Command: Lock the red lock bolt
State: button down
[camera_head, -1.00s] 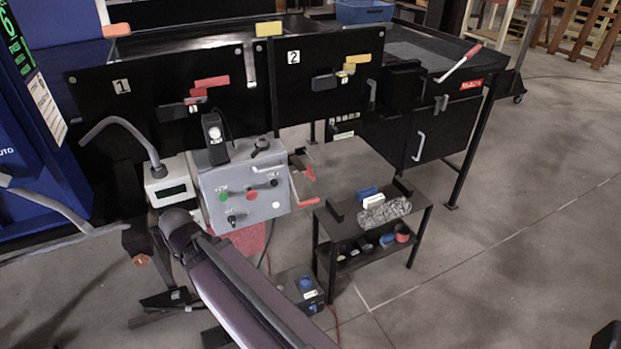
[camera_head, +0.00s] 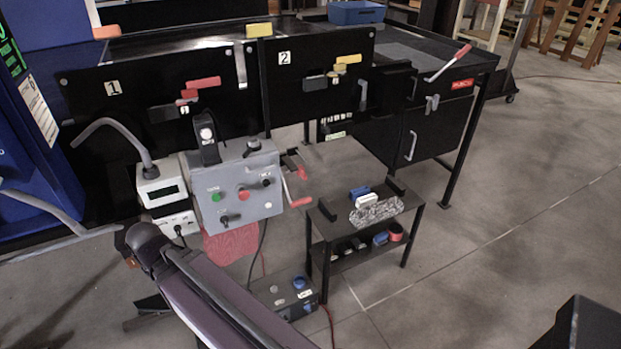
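The red lock bolt (camera_head: 203,82) is a short red bar on the black panel marked 1 (camera_head: 125,105), at the left in the head view. A smaller red piece (camera_head: 188,95) sits just below it, beside a black block (camera_head: 165,113). The bolt is small here, so I cannot tell whether it is locked. My gripper does not show in the head view. A purple-grey link of my arm runs up from the bottom edge, well below the panel and apart from the bolt.
A grey control box (camera_head: 240,190) with buttons and a red-handled crank stands below the panels. A yellow bolt (camera_head: 348,59) is on panel 2. A small black shelf cart (camera_head: 325,230) stands right of the box.

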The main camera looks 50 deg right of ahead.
aim_at(301, 172)
jog(key=u, duration=0.1)
jog(key=k, duration=1)
jog(key=z, duration=0.45)
jog(key=i, duration=1)
jog(key=z, duration=0.05)
